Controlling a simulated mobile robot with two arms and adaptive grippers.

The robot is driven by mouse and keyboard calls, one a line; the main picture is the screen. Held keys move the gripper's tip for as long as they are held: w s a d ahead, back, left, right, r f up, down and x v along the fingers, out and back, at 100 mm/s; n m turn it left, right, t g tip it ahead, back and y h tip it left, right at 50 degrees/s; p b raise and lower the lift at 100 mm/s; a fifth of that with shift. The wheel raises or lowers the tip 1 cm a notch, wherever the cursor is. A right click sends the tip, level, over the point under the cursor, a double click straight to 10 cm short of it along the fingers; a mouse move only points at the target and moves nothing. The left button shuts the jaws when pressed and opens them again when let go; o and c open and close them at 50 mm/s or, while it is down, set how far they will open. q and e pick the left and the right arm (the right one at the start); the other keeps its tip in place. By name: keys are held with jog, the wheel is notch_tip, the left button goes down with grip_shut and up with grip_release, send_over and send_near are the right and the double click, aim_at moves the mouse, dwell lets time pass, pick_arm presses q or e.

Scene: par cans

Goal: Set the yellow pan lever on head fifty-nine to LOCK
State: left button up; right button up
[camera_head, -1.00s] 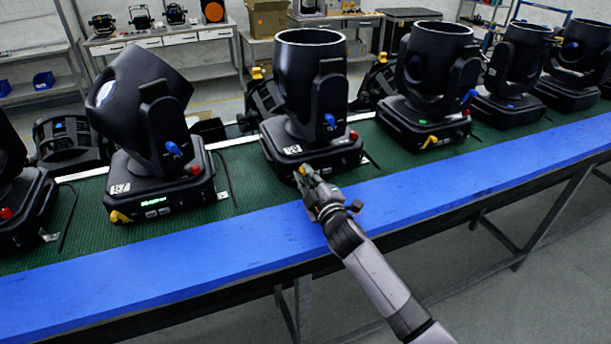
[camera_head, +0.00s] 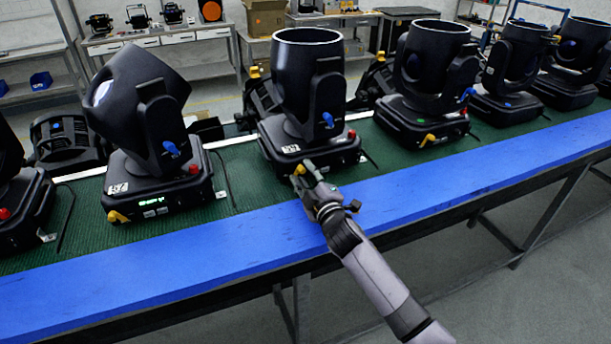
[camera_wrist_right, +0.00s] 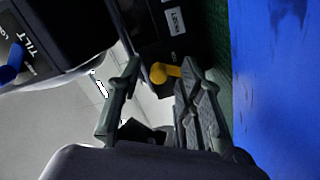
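The middle black moving head (camera_head: 309,80) stands upright on the green mat, with a small white number label on its base that is too small to read surely. Its yellow pan lever (camera_head: 298,170) sticks out at the base's front corner. My right gripper (camera_head: 305,171) is at this lever and partly covers it. In the wrist view the yellow lever (camera_wrist_right: 165,72) shows between the two fingertips of my right gripper (camera_wrist_right: 160,68), which are apart, with a gap beside the lever. The lever's printed positions cannot be read. My left gripper is out of view.
A blue tilt lever (camera_head: 328,120) is on the same head's yoke; it also shows in the wrist view (camera_wrist_right: 12,64). Similar heads stand at both sides, one tilted at left (camera_head: 139,100). The blue front strip (camera_head: 200,245) of the bench is clear.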

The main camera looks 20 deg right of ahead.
jog(key=shift+s, duration=0.15)
jog(key=s, duration=1.1)
jog(key=shift+s+d, duration=0.2)
jog(key=shift+s, duration=0.2)
